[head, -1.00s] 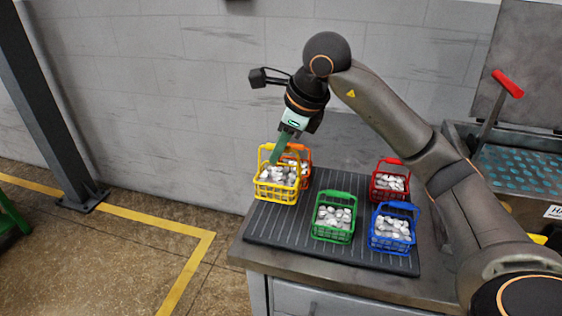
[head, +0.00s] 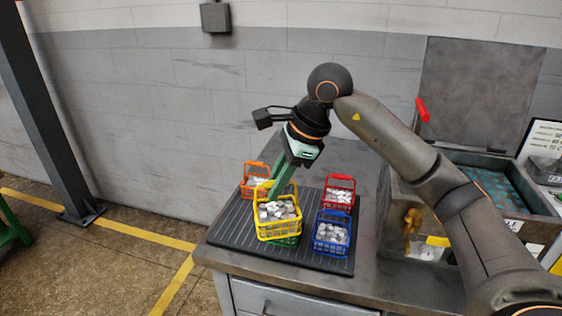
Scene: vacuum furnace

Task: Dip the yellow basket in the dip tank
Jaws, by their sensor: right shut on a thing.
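The yellow basket (head: 278,228), full of pale metal pieces, is held by its handle in my right gripper (head: 272,192). The gripper's green fingers reach down to the handle and are shut on it. The basket looks raised above the dark ribbed mat (head: 222,232) and hides most of the green basket (head: 290,241). The dip tank (head: 500,187), a metal box with a raised lid and a teal perforated surface inside, stands at the right, well apart from the basket. My left gripper is not in view.
The orange basket (head: 256,180), red basket (head: 338,192) and blue basket (head: 331,232) stand on the mat close around the yellow one. A red-handled lever (head: 422,109) rises at the tank's left. A brass valve (head: 412,221) is on the tank's front. Bare bench top lies right of the mat.

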